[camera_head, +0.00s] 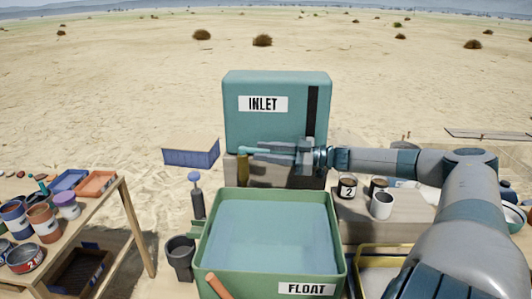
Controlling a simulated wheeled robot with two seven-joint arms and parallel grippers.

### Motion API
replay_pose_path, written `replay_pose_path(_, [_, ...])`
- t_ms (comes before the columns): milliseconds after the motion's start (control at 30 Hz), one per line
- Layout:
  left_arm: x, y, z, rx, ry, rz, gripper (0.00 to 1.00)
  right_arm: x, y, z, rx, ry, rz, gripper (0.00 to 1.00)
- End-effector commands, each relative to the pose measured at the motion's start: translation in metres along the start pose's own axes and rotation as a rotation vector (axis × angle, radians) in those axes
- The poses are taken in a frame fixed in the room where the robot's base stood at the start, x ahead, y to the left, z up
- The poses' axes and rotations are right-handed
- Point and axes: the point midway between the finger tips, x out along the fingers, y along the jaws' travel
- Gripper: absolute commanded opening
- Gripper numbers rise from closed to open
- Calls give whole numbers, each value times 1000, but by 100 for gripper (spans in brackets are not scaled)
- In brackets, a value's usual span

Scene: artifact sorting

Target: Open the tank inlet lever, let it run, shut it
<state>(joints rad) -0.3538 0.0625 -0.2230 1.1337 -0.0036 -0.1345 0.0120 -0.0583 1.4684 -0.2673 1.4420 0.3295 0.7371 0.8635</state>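The teal inlet lever (249,150) lies roughly level, pointing sideways on top of a brass-coloured post (243,169), in front of the teal box labelled INLET (277,88). My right gripper (272,151) comes in from the right with its fingers at the lever's right part. The fingers overlap the lever, and whether they are closed on it is too small to tell. The green tank labelled FLOAT (211,279) stands below in front and holds pale blue water (268,228). My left gripper is out of view.
A wooden table (125,204) at left holds paint pots and trays. A dark bucket (180,258) and a blue-topped post (196,196) stand left of the tank. Cups, including a white one (381,206), sit on a block at right. An orange bar (217,285) overlaps the tank's front.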

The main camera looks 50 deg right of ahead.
Motion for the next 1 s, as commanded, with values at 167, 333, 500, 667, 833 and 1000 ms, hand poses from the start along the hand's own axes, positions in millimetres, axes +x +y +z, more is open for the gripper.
replay_pose_path(167, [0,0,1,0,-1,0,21,0,0,0,0,0,0,33])
replay_pose_path(333, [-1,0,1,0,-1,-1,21,-1,0,0,0,0,0,33])
replay_pose_path(500, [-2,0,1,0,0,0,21,-4,0,0,1,-3,-1,33])
replay_pose_path(667, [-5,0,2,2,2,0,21,-11,-1,0,3,-4,-3,33])
replay_pose_path(833, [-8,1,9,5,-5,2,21,-21,0,0,3,-5,-3,33])
replay_pose_path(1000, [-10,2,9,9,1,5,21,-30,0,0,1,-5,0,33])
